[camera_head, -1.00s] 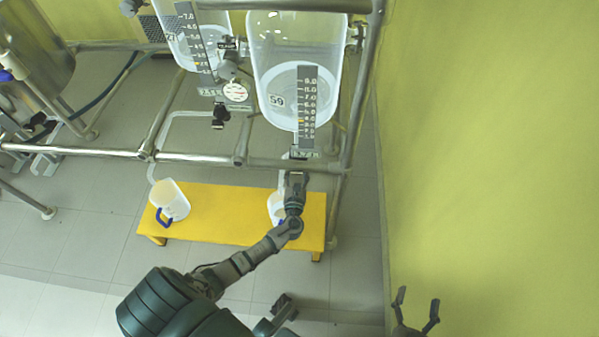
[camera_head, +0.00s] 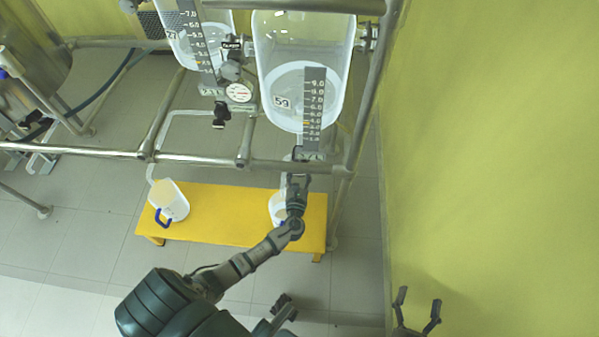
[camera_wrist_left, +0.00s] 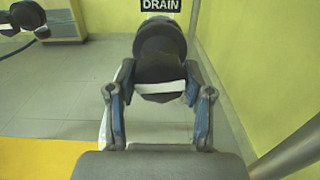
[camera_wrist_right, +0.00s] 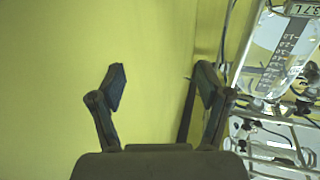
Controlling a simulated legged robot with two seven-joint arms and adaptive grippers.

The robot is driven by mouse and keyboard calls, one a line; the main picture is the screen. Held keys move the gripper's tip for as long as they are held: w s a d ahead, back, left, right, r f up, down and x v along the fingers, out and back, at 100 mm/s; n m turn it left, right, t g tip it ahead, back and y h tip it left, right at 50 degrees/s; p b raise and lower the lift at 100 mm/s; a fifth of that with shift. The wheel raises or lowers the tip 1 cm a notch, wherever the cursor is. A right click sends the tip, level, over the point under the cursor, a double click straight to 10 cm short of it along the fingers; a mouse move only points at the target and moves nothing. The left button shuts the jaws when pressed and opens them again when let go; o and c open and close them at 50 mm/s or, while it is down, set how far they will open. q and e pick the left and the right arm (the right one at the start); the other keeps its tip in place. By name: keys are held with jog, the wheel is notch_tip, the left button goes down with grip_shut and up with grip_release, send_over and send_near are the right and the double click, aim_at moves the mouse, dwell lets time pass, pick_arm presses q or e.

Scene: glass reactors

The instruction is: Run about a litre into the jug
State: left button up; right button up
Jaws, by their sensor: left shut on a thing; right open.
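The glass vessel marked 59 (camera_head: 281,102) hangs in the frame with a dark scale strip (camera_head: 314,105) on its front. My left gripper (camera_head: 297,178) is at the outlet below it. In the left wrist view it is shut on a dark drain valve handle (camera_wrist_left: 160,75) with a white stripe, under a DRAIN label (camera_wrist_left: 160,5). A white jug (camera_head: 277,207) stands below on the yellow bench (camera_head: 225,215), partly hidden by my left arm; its contents cannot be told. My right gripper (camera_head: 419,300) is open and empty; it also shows in the right wrist view (camera_wrist_right: 163,78).
A second jug (camera_head: 170,202) with a blue handle stands on the bench's left end, below another scaled vessel (camera_head: 190,50). A metal rail (camera_head: 200,160) crosses in front of the vessels. A yellow wall (camera_head: 490,150) closes the right side, close to my right gripper.

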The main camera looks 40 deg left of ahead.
pick_arm(q)
jog(key=shift+s+d+f+n+b, duration=0.1)
jog(key=shift+f+n+b, duration=0.1)
jog(key=shift+n, duration=0.35)
jog(key=shift+d+f+n+b, duration=0.1)
jog(key=shift+n+b, duration=0.05)
jog(key=shift+n, duration=0.4)
jog(key=shift+a+n+b, duration=0.1)
jog(key=shift+n+b, duration=0.4)
jog(key=shift+n, duration=0.9)
pick_arm(e)
jog(key=shift+s+r+t+y, duration=0.15)
jog(key=shift+r+t+y, duration=0.05)
jog(key=shift+r+t, duration=0.75)
jog(key=shift+s+r+t+y, duration=0.2)
jog(key=shift+r+t, duration=0.55)
jog(key=shift+r, duration=0.3)
jog(key=shift+w, duration=0.1)
pick_arm(q)
jog(key=o, duration=1.2)
jog(key=shift+s+r, duration=0.1)
jog(key=shift+c, duration=0.2)
jog(key=shift+r, duration=0.1)
jog(key=v, duration=1.2)
